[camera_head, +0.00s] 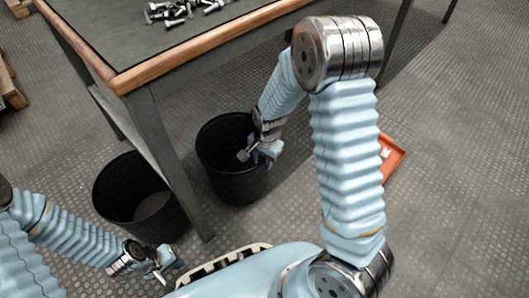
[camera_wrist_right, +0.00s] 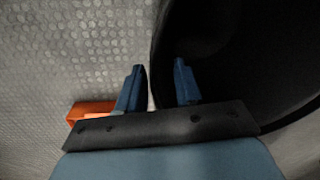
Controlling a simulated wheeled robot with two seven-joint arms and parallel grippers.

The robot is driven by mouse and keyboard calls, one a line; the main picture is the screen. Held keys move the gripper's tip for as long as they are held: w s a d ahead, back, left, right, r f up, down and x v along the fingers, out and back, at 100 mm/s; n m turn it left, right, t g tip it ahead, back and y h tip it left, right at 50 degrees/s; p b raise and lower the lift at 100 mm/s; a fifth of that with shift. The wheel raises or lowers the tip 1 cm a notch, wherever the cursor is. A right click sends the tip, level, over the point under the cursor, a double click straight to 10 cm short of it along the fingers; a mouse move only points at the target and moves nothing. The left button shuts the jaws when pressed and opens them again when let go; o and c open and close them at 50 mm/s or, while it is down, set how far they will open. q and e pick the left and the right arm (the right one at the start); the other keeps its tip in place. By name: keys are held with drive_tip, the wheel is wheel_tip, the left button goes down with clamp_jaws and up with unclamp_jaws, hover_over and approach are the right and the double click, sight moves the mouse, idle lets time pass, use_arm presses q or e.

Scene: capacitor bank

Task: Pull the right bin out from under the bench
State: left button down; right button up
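Two black round bins stand on the floor by the bench (camera_head: 125,50). The right bin (camera_head: 222,180) is upright, just right of the near bench leg (camera_head: 178,165), its top open. The left bin (camera_head: 128,205) is left of that leg. My right gripper (camera_head: 258,153) is at the right bin's near right rim. In the right wrist view, my right gripper's (camera_wrist_right: 159,85) fingers are apart, with the bin's (camera_wrist_right: 225,50) rim between them, one finger outside and one over the inside. My left gripper (camera_head: 165,268) is low near the left bin, apart from the right bin; its finger gap is unclear.
An orange tray (camera_head: 395,160) with a small pale item lies on the floor right of my right arm, also in the right wrist view (camera_wrist_right: 88,109). Metal bolts (camera_head: 180,10) lie on the bench top. Wooden pallets (camera_head: 10,85) are far left.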

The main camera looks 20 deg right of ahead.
sight(263, 170)
drive_tip(key=shift+w+f+b, duration=0.1)
drive_tip(key=shift+f+b, duration=0.2)
drive_tip(key=shift+f, duration=1.25)
clamp_jaws()
